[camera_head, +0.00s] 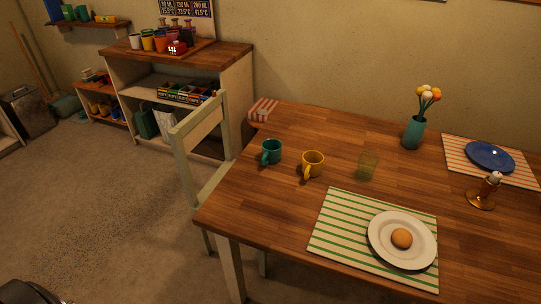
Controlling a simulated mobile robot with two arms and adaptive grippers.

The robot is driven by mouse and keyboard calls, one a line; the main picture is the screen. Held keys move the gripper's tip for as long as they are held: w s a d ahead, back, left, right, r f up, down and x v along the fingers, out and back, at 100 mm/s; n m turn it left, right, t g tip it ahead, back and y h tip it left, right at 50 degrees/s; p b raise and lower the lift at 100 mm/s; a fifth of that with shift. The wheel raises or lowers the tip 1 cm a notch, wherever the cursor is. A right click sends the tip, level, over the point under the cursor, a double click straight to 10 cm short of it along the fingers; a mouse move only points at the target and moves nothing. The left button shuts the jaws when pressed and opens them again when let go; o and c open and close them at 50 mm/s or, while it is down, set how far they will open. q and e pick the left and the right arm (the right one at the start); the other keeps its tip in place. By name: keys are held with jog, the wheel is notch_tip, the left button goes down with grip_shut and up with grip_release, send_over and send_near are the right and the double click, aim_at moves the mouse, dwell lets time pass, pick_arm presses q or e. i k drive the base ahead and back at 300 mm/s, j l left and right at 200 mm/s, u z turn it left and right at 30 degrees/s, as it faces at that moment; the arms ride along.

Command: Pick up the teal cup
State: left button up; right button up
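The teal cup (271,151) stands upright on the left part of the wooden table (290,215), near its left edge. Its handle points toward the lower left. A yellow cup (313,163) stands just right of it, apart from it. Neither of my grippers can be made out in the head view. A dark shape at the bottom left corner is too cut off to identify.
A pale chair (203,125) stands close against the table's left side. A green glass (368,166), a teal vase with flowers (413,132), a striped placemat (335,225) with a plate (384,246), and a candle holder (481,198) stand on the table. The floor at left is clear.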

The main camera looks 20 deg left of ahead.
aim_at(272, 148)
jog(key=i+j, duration=0.1)
jog(key=j, duration=0.4)
jog(key=i+j, duration=0.1)
jog(key=j, duration=0.4)
jog(key=i+j, duration=0.1)
jog(key=j, duration=0.35)
jog(key=i+j, duration=0.1)
jog(key=j, duration=0.4)
jog(key=u, duration=0.05)
